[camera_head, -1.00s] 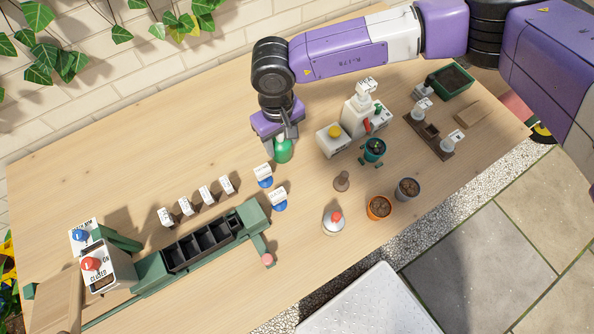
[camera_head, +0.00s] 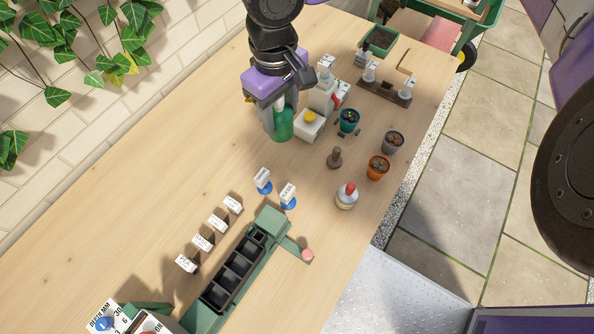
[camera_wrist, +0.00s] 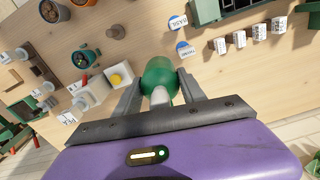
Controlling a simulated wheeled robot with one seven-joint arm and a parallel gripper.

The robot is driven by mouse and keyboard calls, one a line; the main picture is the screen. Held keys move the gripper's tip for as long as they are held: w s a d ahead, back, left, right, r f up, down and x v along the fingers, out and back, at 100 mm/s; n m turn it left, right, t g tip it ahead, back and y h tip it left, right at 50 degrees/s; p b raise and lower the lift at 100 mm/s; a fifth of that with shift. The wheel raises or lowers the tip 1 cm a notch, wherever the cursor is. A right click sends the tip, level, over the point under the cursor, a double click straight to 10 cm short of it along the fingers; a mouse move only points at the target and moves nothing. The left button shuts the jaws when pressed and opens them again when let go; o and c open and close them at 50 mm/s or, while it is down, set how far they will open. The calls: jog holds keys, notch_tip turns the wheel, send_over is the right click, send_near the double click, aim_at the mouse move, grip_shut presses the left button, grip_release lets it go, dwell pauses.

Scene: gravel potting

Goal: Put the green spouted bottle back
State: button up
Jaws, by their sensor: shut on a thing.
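My gripper (camera_head: 281,117) is shut on the green spouted bottle (camera_head: 284,125) in the head view, with the bottle upright between the fingers. In the wrist view my gripper (camera_wrist: 161,92) has a finger on each side of the green bottle (camera_wrist: 160,73), whose pale spout points toward the camera. Whether the bottle's base touches the table is hidden. Two blue round markers with white labels, one (camera_head: 264,187) and another (camera_head: 288,203), lie on the table below the bottle in the head view. Their lettering is too small to read there.
A white device with a yellow knob (camera_head: 310,117) stands close right of the bottle. Teal (camera_head: 348,121), grey (camera_head: 392,142) and orange (camera_head: 378,167) pots and a red-topped white bottle (camera_head: 347,197) stand farther right. A black tray (camera_head: 233,268) lies below. The table's left part is clear.

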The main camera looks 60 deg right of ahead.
jog(key=s+d+r, duration=0.2)
jog(key=s, duration=0.1)
jog(key=f+p, duration=0.2)
jog(key=f, duration=0.8)
jog(key=f+p, duration=0.2)
jog(key=f, duration=0.7)
jog(key=shift+s+a+f, duration=0.15)
jog(key=shift+s+f, duration=0.05)
jog(key=shift+f, duration=0.15)
jog(key=shift+f, duration=0.15)
jog(key=o, duration=1.1)
